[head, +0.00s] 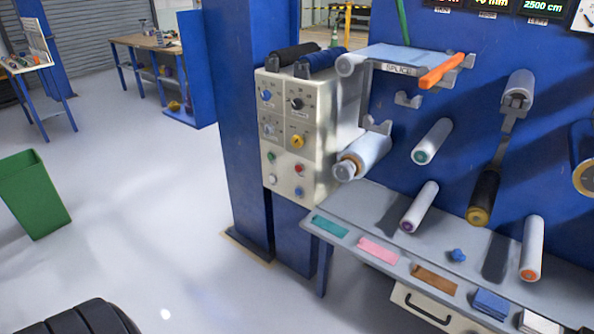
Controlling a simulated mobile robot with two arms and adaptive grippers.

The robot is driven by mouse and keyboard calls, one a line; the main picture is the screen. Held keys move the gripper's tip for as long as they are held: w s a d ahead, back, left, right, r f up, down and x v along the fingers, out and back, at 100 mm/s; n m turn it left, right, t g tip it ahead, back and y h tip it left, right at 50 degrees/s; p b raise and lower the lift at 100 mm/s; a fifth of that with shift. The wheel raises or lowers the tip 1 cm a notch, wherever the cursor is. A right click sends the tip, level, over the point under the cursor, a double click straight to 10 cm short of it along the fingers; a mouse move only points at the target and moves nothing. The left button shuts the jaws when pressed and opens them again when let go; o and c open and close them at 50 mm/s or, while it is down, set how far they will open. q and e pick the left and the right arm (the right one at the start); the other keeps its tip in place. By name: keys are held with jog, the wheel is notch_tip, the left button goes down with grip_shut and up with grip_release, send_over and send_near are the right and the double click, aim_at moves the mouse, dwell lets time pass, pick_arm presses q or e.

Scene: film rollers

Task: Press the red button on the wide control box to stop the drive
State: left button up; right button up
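The cream control box (281,130) is mounted on the blue machine frame, left of the rollers, in the head view. Its red button (299,168) is on the lower right part of its front face. A green button (271,156) is to the left of it, a white button (272,180) at the lower left and a blue button (299,192) below it. Several knobs sit higher on the face, one of them yellow (297,142). Nothing covers the red button. Neither gripper is in view.
Rollers (433,142) stick out from the blue panel at right, above a grey shelf (400,240) with coloured patches. A film roll (364,155) juts out just right of the box. A green bin (33,196) stands at left. The floor before the box is clear.

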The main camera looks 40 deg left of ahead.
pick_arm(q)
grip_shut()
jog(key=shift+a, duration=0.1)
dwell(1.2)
